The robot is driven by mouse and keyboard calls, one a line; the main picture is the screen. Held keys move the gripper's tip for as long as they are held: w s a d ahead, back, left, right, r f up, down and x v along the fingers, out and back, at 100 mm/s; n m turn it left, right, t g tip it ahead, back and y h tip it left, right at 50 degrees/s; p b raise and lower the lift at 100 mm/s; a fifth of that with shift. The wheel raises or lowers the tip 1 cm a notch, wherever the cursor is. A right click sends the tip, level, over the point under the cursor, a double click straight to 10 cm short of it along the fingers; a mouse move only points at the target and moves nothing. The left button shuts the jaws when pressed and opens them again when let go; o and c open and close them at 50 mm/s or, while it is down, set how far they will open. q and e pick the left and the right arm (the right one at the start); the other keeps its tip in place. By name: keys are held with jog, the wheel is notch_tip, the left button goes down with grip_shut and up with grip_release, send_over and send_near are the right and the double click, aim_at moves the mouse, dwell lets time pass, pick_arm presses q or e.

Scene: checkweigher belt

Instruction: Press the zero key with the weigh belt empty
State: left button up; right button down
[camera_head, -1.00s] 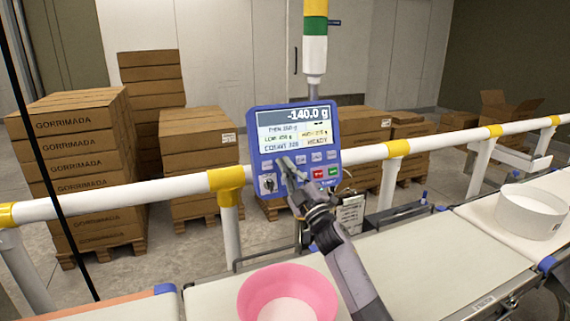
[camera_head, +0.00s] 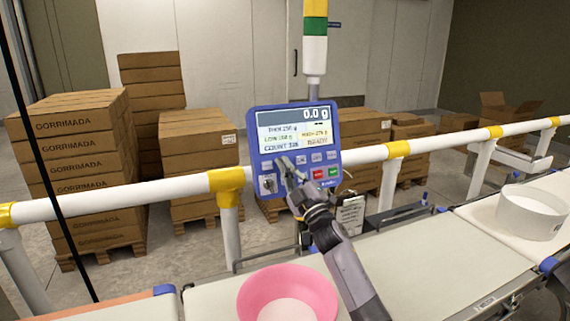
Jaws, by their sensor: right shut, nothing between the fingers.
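The blue control panel (camera_head: 293,146) stands behind the belt, its screen (camera_head: 296,130) reading 0.0 g at the top. A row of small keys runs under the screen, with a red and a green key at lower right. My right gripper (camera_head: 286,164) is shut and empty, its fingertips at the left part of the key row. The fingers hide some keys, and I cannot tell whether they touch one. The weigh belt (camera_head: 420,262) is bare to the right of my right arm. A pink bowl (camera_head: 262,290) sits on the belt section at its left. My left gripper is not in view.
A white round tub (camera_head: 530,212) stands on the right belt section. A white and yellow rail (camera_head: 130,197) runs behind the belts, close to the panel. Stacked cartons (camera_head: 75,150) stand on pallets behind it. A signal tower (camera_head: 314,50) rises above the panel.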

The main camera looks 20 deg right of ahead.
jog(key=shift+s+r+p, duration=0.2)
jog(key=shift+s+p, duration=0.35)
jog(key=shift+s, duration=0.25)
jog(key=shift+s+a+r+p, duration=0.1)
jog(key=shift+s+r+p, duration=0.1)
jog(key=shift+s+p, duration=0.5)
jog(key=shift+s+a+r+p, duration=0.1)
jog(key=shift+s+r+p, duration=0.25)
jog(key=shift+s, duration=0.55)
jog(key=shift+s+r+p, duration=0.1)
jog(key=shift+s+p, duration=0.6)
jog(key=shift+s, duration=0.1)
